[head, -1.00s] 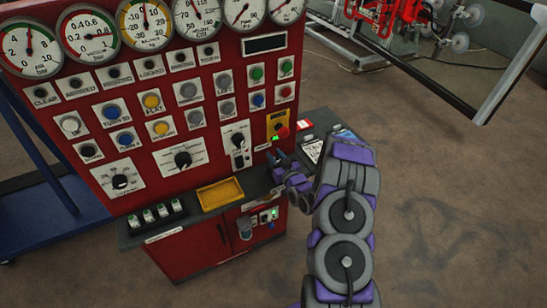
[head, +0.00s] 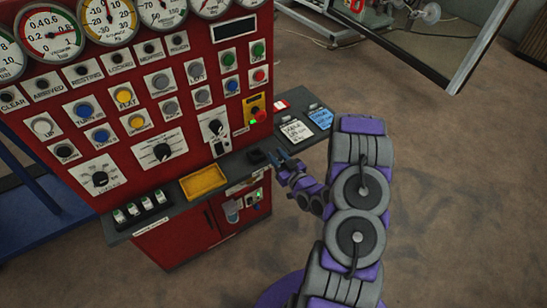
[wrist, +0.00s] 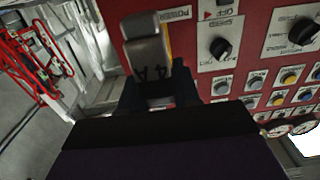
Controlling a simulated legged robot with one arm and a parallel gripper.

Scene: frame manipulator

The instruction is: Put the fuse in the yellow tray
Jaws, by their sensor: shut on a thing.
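The yellow tray (head: 203,183) sits on the dark ledge of the red panel, left of my gripper, and looks empty. My gripper (head: 281,163) is above the right part of the ledge, near its front edge. In the wrist view my gripper's dark fingers (wrist: 160,92) are shut on a pale grey fuse (wrist: 147,48) with "4 A" type marking. The fuse points away from the wrist, in front of the red panel. In the head view the fuse is too small to make out at the fingertips.
Several fuses stand in a black rack (head: 140,208) left of the tray. The red panel (head: 190,130) rises behind. Open floor lies right.

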